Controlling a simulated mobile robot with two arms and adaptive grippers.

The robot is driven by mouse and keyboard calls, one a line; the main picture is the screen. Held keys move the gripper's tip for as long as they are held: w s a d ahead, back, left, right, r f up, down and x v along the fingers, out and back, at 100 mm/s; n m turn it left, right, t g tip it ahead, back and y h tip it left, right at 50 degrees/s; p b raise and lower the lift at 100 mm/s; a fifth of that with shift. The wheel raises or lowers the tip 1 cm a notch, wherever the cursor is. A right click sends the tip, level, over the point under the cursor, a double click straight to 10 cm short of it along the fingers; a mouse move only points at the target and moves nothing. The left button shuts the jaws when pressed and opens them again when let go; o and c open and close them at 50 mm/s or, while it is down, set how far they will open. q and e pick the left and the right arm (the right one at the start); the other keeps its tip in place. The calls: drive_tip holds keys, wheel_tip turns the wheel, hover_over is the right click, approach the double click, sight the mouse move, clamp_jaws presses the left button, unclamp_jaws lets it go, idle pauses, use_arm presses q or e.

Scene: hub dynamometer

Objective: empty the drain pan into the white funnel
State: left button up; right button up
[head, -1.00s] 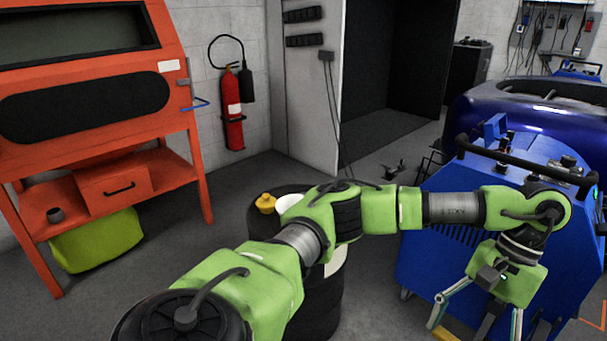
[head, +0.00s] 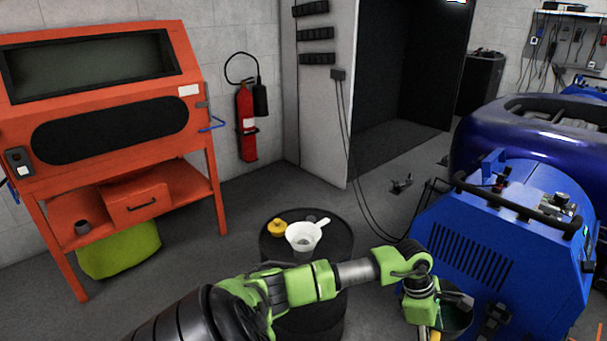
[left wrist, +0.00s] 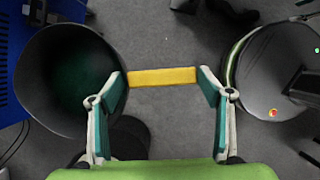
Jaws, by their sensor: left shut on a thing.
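The white funnel (head: 302,236) stands mouth up on top of a black drum (head: 334,262). The drain pan (head: 458,322) looks like a dark round vessel, low at the right by the blue machine and partly hidden by my left gripper (head: 432,318). In the left wrist view my left gripper (left wrist: 162,80) is shut on a yellow bar (left wrist: 162,77), seemingly the pan's handle. The pan (left wrist: 38,85) shows beside the left finger, dark and greenish inside; its contents are unclear. The joint between bar and pan is hidden. My right gripper is not in view.
A yellow cap (head: 277,228) lies beside the funnel on the drum. The blue machine (head: 480,245) stands close to my left gripper. An orange cabinet (head: 110,110) stands at the left. Floor (head: 375,215) between drum and doorway is mostly clear, with cables.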

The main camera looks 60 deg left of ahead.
use_arm(q)
drive_tip(key=s+a+n+t+y+p, duration=0.1)
drive_tip(key=s+a+n+y+p, duration=0.1)
drive_tip(key=a+n, duration=0.4)
drive_tip(key=s+a+n+t+y+p, duration=0.1)
drive_tip(key=s+a+n+p, duration=0.3)
drive_tip(key=a, duration=1.1)
drive_tip(key=shift+s+n+y+p, duration=0.2)
drive_tip(key=shift+n+y+p, duration=0.25)
drive_tip(key=shift+n, duration=0.45)
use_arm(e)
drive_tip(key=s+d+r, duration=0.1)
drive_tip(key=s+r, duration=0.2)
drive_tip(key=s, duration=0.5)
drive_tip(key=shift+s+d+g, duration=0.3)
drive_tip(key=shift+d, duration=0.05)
use_arm(q)
drive_tip(key=shift+d+r, duration=0.1)
drive_tip(key=shift+r, duration=0.05)
